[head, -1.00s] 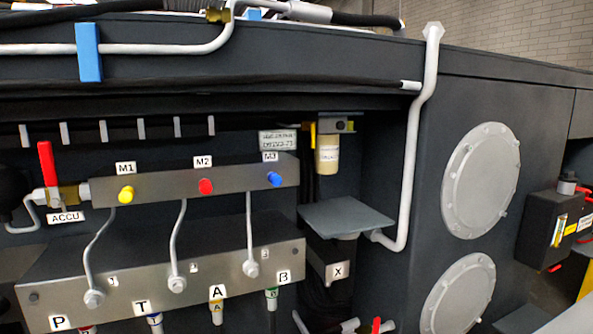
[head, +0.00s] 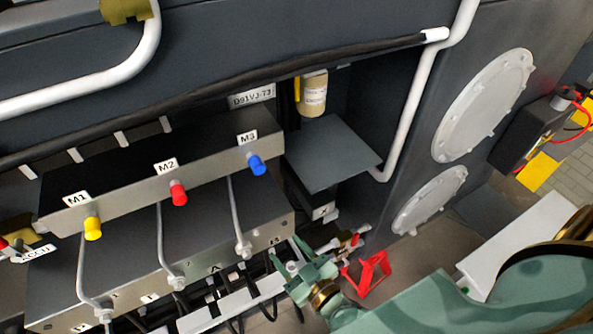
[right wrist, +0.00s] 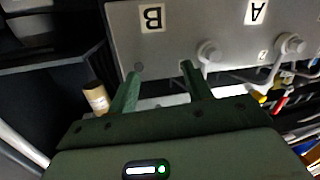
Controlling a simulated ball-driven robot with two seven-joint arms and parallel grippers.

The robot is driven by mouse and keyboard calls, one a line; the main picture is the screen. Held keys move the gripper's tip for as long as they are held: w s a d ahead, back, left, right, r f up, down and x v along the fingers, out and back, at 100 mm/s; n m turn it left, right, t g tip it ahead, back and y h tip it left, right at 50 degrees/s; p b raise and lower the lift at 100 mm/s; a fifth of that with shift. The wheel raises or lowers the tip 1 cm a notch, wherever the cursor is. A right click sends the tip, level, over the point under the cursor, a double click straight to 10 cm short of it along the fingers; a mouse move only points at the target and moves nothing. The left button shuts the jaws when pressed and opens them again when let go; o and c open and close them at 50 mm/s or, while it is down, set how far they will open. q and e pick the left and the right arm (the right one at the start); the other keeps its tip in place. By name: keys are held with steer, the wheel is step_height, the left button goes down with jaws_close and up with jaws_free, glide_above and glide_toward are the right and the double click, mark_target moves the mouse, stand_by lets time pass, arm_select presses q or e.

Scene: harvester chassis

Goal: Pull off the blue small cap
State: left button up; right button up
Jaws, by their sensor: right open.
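The blue small cap (head: 257,165) sits on the front face of the upper grey manifold block (head: 130,205), just below the M3 label (head: 247,138). A red cap (head: 179,193) is under M2 and a yellow cap (head: 93,228) under M1. My right gripper (head: 288,254) is below the blue cap and slightly right of it, apart from it, near the lower block's right end. In the right wrist view its two green fingers (right wrist: 160,78) are apart with nothing held, and the block with an upside-down B label is ahead. The blue cap is not visible there. My left gripper is out of view.
A grey shelf plate (head: 330,155) and a cream canister (head: 313,95) are right of the blue cap. Thin grey pipes (head: 237,215) run down from the upper block. A red bracket (head: 368,272) is right of my right gripper.

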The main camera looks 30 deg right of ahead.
mark_target(260, 170)
arm_select(q)
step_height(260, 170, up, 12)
steer(key=p, duration=0.9)
arm_select(e)
step_height(260, 170, up, 20)
steer(key=s+r+m+h, duration=0.1)
steer(key=s+m+h, duration=0.2)
steer(key=m, duration=0.1)
steer(key=w+f+b, duration=0.1)
steer(key=w+b, duration=0.2)
steer(key=w, duration=0.2)
steer(key=w+f+b, duration=0.1)
steer(key=w+b, duration=0.2)
steer(key=w, duration=0.1)
steer(key=w+a+f+b, duration=0.1)
steer(key=w+b, duration=0.2)
steer(key=w, duration=0.2)
steer(key=shift+w+f, duration=0.1)
steer(key=shift+w, duration=0.2)
steer(key=shift+w+g+b, duration=0.3)
steer(key=shift+w+b, duration=0.15)
steer(key=shift+w, duration=0.15)
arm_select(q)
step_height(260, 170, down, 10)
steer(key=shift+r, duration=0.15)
arm_select(e)
steer(key=shift+s, duration=0.1)
jaws_close()
